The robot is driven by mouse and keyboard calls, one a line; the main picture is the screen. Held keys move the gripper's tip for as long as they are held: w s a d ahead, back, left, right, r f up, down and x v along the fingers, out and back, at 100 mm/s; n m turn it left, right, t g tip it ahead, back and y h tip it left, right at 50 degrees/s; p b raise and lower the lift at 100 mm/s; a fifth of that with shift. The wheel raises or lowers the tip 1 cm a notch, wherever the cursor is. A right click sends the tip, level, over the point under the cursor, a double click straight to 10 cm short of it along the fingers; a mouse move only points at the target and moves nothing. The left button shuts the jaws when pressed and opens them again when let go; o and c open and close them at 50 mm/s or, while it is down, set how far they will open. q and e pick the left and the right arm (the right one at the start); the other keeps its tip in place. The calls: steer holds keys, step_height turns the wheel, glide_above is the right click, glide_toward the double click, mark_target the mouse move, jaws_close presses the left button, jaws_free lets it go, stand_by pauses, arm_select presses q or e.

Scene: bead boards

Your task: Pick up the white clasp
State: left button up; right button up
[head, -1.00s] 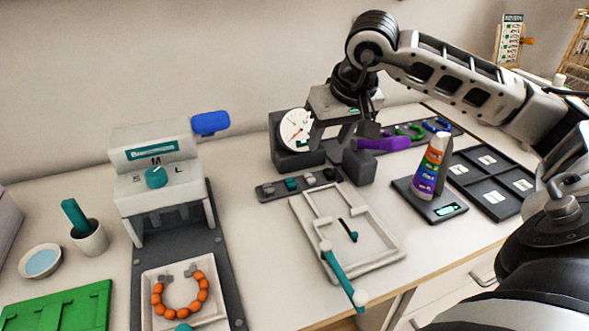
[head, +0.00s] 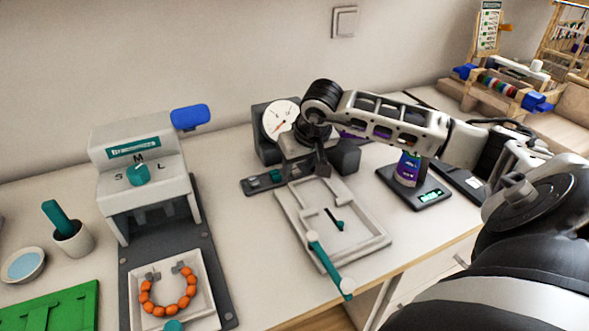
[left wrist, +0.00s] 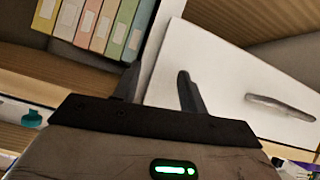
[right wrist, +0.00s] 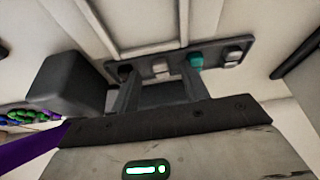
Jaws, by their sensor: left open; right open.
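A dark clasp strip (head: 264,185) lies behind the pale tray-like jig in the head view. In the right wrist view the strip (right wrist: 216,66) carries a pale clasp (right wrist: 161,68), which looks like the white one, between a dark clasp (right wrist: 125,71) and a teal clasp (right wrist: 196,60). A grey clasp (right wrist: 233,56) sits at the end. My right gripper (right wrist: 160,82) is open and empty, with the pale clasp showing between its fingertips. In the head view my right gripper (head: 322,168) hides that part of the strip. My left gripper (left wrist: 158,84) is open and empty, facing a drawer front.
The pale jig (head: 374,245) with a teal-handled lever (head: 322,258) lies right in front of the strip. A dial gauge (head: 281,119) stands behind it. A scale (head: 430,192) with a bottle (head: 408,169) is to the right. A press (head: 140,180) and orange beads (head: 168,309) are left.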

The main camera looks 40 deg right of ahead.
steer(key=shift+x, duration=0.95)
jaws_close()
steer(key=shift+r, duration=0.15)
